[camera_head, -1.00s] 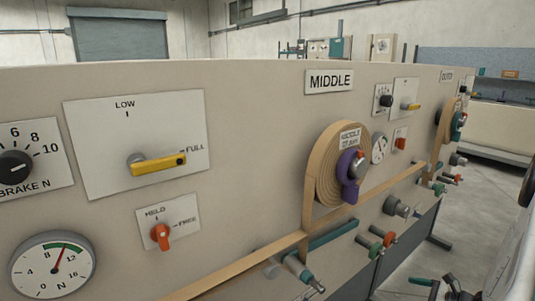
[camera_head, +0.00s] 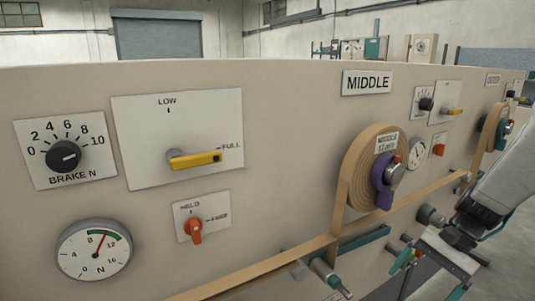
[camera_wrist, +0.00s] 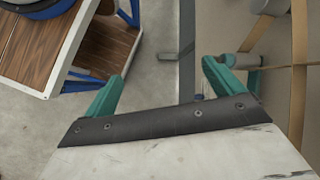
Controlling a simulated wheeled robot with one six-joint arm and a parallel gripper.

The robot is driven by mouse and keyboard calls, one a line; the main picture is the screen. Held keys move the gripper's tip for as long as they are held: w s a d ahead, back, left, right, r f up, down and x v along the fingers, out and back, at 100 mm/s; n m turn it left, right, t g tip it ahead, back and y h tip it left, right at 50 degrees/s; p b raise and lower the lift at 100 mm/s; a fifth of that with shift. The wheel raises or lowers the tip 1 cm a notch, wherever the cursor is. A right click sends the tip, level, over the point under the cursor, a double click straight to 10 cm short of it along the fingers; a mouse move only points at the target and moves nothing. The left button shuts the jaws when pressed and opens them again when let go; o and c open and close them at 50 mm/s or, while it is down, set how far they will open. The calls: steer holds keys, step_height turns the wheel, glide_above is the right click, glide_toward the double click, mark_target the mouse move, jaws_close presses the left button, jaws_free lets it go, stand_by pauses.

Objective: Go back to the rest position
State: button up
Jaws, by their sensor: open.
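My gripper shows in the wrist view (camera_wrist: 160,85), with its two teal fingers wide apart and nothing between them. Bare floor and a dark rail lie below it. In the head view my gripper (camera_head: 430,270) is at the lower right, in front of the machine panel (camera_head: 290,130) and apart from the yellow lever (camera_head: 195,159). The lever points right, at FULL. The orange knob (camera_head: 195,230) below points down. The brake dial (camera_head: 64,156) is at the left, above a round gauge (camera_head: 94,250) whose needle stands just past 8, near the green band.
The MIDDLE station has a tan strip coil (camera_head: 360,180) with a purple clamp (camera_head: 382,182). Rollers and pegs stick out below it. In the wrist view a wooden-topped cart (camera_wrist: 105,55) stands at the upper left, with open floor beside it.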

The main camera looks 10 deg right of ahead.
steer(key=s+a+r+n+t+h, duration=0.3)
steer(key=s+a+r+n+h, duration=0.4)
steer(key=s+a+r+n, duration=0.3)
step_height(320, 180, up, 3)
steer(key=shift+s+a+r, duration=0.15)
steer(key=shift+s+a, duration=0.4)
steer(key=shift+s, duration=0.1)
stand_by(2.0)
